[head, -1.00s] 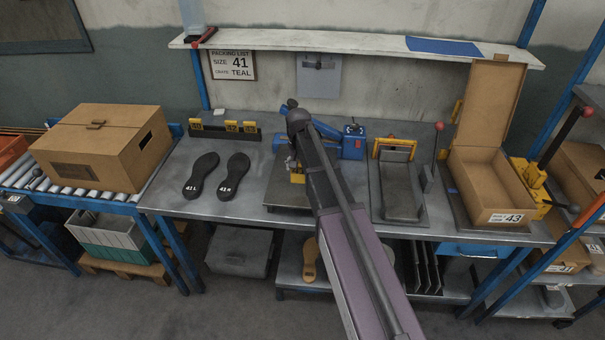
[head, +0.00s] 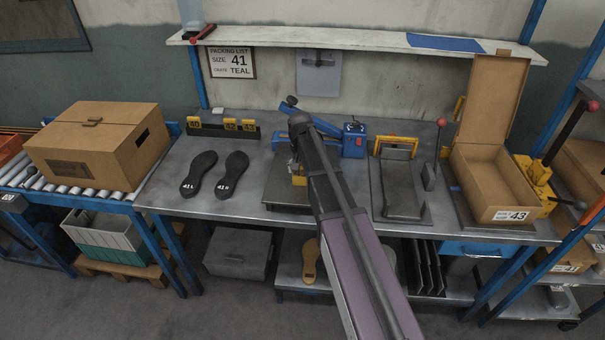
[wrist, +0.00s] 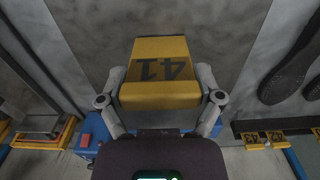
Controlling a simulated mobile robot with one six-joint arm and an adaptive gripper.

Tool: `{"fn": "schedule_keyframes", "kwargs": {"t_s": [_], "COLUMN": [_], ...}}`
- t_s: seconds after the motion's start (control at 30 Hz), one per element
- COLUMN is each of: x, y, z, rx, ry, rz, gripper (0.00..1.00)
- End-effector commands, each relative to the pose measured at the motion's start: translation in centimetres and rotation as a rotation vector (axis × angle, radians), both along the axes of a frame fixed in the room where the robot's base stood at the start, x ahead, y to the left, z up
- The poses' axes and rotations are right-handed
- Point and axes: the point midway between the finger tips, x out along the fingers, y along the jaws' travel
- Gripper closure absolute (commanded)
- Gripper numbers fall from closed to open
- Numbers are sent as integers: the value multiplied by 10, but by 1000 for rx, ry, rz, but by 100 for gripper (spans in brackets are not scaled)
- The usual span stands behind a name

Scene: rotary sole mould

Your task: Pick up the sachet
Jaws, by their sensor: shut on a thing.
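I cannot make out a sachet for certain. A small pale item (head: 218,111) lies behind the number rack in the head view, too small to name. My gripper (wrist: 160,88) is shut on a yellow block (wrist: 160,60) marked 41, with one finger on each side of it in the wrist view. In the head view a little of the yellow block (head: 299,180) shows beside my arm, over a grey plate (head: 283,190) on the bench. My arm hides most of the gripper there.
A rack (head: 222,130) holds yellow blocks with a gap among them. Two black soles (head: 200,174) lie on the bench (head: 165,190). A blue clamp (head: 354,142), a yellow-framed press (head: 398,180) and an open carton (head: 490,185) stand to the right. A closed carton (head: 95,150) sits at left.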

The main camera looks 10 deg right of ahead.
Motion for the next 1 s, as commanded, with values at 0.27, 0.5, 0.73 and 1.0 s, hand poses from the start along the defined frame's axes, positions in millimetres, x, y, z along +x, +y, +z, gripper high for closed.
{"fn": "schedule_keyframes", "kwargs": {"t_s": [0.27,0.5,0.73,1.0], "x": [0,0,0,0], "y": [0,0,1,1], "z": [0,-4,-3,-3], "rx": [0,0,0,0], "ry": [0,0,0,0], "rz": [0,1,1,1], "gripper": [42,13,0,0]}}
